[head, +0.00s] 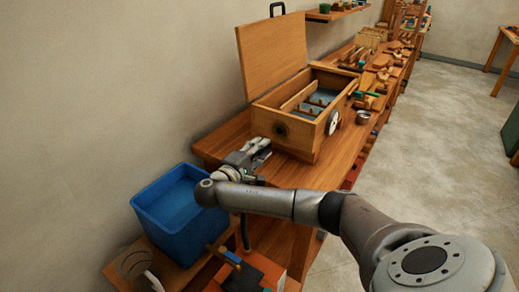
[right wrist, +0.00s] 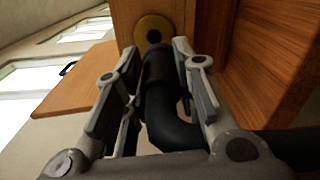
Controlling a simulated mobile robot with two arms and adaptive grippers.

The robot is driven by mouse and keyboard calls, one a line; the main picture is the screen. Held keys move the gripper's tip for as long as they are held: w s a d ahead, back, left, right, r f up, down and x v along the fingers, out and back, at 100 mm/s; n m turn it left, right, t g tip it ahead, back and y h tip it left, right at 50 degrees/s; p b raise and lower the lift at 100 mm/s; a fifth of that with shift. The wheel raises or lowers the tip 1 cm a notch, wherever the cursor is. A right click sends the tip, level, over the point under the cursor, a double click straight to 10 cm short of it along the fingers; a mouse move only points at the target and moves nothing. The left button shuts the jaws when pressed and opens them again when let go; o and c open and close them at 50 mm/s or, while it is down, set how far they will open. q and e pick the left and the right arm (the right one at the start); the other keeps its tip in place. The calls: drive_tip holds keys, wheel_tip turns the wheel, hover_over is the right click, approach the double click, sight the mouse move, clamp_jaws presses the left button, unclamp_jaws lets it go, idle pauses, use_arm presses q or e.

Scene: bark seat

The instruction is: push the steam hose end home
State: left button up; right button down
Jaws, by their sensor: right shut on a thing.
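The wooden steam box (head: 290,138) stands on the bench with its lid up. A round port with a dark hole is on its near end (head: 281,130); it shows as a brass ring (right wrist: 143,27) in the right wrist view. My right gripper (head: 258,148) is shut on the black steam hose (right wrist: 158,85), just in front of that end. The hose end points at the port, and the dark hole still shows above it, so the end looks outside the hole. The exact gap is hard to tell. The hose hangs below the gripper (head: 246,234). My left gripper is out of view.
A blue bin (head: 172,208) stands left of the bench (head: 222,143). Wooden parts and tools crowd the bench behind the box.

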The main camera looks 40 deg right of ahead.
drive_tip(key=shift+w+d+r, duration=0.1)
drive_tip(key=shift+d+r, duration=0.2)
drive_tip(key=shift+b+x, duration=1)
drive_tip(key=shift+x, duration=0.8)
drive_tip(key=shift+b+x, duration=0.3)
drive_tip(key=shift+x, duration=0.55)
drive_tip(key=shift+p, duration=0.4)
drive_tip(key=shift+p, duration=0.3)
drive_tip(key=shift+d, duration=0.6)
idle(0.4)
